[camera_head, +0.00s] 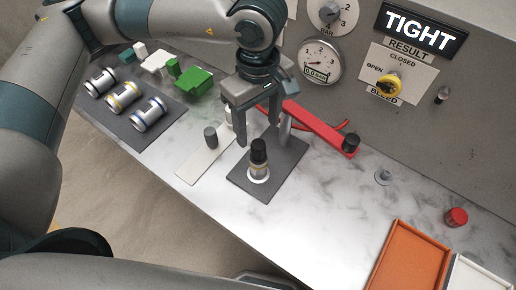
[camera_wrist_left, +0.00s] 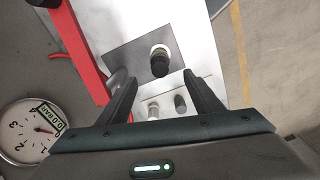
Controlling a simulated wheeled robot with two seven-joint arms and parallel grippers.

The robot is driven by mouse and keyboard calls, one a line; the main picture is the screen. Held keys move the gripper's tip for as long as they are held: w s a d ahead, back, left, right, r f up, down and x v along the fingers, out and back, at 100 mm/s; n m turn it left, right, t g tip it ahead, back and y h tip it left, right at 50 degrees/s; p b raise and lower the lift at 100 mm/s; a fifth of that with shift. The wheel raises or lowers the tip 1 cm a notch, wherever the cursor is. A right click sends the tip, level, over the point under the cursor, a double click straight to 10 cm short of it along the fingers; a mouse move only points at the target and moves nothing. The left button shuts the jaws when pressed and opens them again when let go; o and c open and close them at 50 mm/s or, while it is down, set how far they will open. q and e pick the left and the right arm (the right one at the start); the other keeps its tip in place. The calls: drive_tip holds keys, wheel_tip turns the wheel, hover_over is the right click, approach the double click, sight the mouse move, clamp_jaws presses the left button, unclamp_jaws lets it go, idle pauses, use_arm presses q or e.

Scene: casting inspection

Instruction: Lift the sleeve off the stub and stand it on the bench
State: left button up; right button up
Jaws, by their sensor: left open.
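On a dark grey plate (camera_head: 283,168) on the bench (camera_head: 335,200), a short upright piece (camera_head: 258,171) with a pale, metallic look has a black cylinder (camera_head: 258,150) on top. I cannot tell clearly where the sleeve ends and the stub begins. The black cylinder also shows in the left wrist view (camera_wrist_left: 160,66), beyond the fingertips. My left gripper (camera_head: 263,140) points down with its fingers apart, empty, above and behind this upright piece. In the left wrist view its fingers (camera_wrist_left: 161,92) show nothing gripped. My right gripper is not in view.
A red bar (camera_head: 318,128) lies behind the plate. A white strip (camera_head: 203,163) bears a grey peg (camera_head: 210,138). Banded metal cylinders lie on a dark mat (camera_head: 140,103) at left, near green blocks (camera_head: 193,80). An orange tray (camera_head: 400,240) is at right. Bare bench lies between.

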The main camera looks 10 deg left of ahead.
sight(258, 154)
use_arm(q)
wheel_tip(258, 154, down, 10)
drive_tip(key=p, duration=0.3)
drive_tip(key=shift+f, duration=0.15)
drive_tip(key=shift+f+p, duration=0.35)
drive_tip(key=shift+f, duration=0.45)
drive_tip(key=c, duration=1.3)
